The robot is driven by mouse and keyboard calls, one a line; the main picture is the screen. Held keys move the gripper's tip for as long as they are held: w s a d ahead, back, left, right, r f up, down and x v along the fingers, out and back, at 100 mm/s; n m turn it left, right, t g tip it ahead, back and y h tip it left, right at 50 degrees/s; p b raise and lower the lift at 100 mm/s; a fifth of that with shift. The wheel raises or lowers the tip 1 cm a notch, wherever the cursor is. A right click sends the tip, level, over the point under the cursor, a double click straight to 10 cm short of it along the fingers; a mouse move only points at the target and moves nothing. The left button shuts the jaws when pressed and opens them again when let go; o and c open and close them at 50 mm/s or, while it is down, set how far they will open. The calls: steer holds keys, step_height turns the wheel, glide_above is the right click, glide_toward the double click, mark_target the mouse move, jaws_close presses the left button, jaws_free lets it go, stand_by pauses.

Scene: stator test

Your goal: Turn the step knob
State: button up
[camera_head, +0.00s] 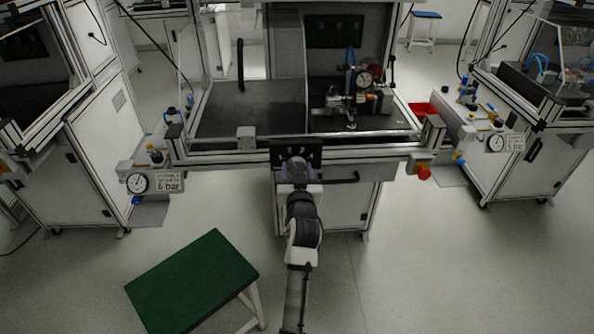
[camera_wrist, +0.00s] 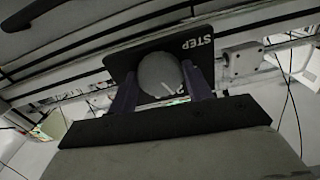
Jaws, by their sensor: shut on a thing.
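The step knob (camera_wrist: 161,74) is a round grey knob with a light pointer mark, on a black plate (camera_wrist: 120,62) lettered STEP. In the wrist view, the two fingers of my gripper (camera_wrist: 160,84) stand on either side of the knob and are shut on it. In the head view, my gripper (camera_head: 295,168) is at the black panel (camera_head: 313,152) on the front of the middle test bench. The knob is mostly hidden there behind my gripper.
The bench (camera_head: 240,120) carries a gauge fixture (camera_head: 362,80) at its right. A red emergency button (camera_head: 424,173) is at its right front, and a pressure gauge (camera_head: 137,183) is at left. A green-topped stool (camera_head: 192,280) stands left of my arm. Floor to the right is clear.

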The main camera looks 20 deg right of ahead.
steer(key=shift+m, duration=0.3)
steer(key=m+p, duration=0.1)
steer(key=m, duration=0.3)
steer(key=shift+r, duration=0.1)
steer(key=shift+m+p, duration=1.05)
steer(key=shift+m, duration=1.15)
steer(key=o, duration=1)
steer(key=shift+s, duration=0.1)
